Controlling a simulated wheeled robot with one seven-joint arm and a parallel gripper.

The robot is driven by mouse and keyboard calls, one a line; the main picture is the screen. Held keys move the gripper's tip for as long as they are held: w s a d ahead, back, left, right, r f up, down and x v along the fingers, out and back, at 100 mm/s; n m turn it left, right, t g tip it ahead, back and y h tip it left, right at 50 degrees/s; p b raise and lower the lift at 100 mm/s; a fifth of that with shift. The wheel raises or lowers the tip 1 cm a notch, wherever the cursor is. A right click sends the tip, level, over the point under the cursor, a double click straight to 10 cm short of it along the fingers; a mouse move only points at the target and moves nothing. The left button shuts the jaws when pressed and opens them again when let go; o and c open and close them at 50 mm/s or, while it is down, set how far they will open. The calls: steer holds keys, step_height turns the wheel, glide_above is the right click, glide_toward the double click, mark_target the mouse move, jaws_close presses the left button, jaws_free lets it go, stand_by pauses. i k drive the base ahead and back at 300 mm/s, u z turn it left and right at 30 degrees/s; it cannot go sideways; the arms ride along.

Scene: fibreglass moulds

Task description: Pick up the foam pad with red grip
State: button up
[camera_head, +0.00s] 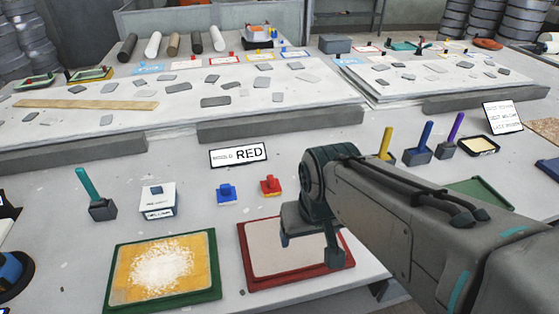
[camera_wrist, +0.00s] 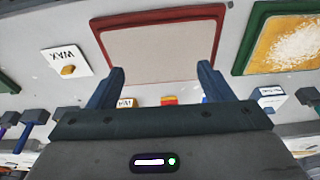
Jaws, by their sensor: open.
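My gripper (camera_head: 312,248) is open and empty over the red-rimmed tray (camera_head: 243,262), in front and to the right of the red pad. In the wrist view, my fingertips (camera_wrist: 161,70) are wide apart with nothing between them.
A green tray (camera_head: 214,285) with white flakes lies left of the red one. A labelled box (camera_head: 158,200) and a teal-handled tool (camera_head: 88,185) stand further left. Yellow (camera_head: 386,143), blue and purple handled tools stand right.

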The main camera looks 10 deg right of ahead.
mark_target(270, 187)
steer(key=u, duration=1.95)
steer(key=k, duration=0.95)
steer(key=z, duration=1.4)
steer(key=i, duration=0.5)
steer(key=u, duration=0.05)
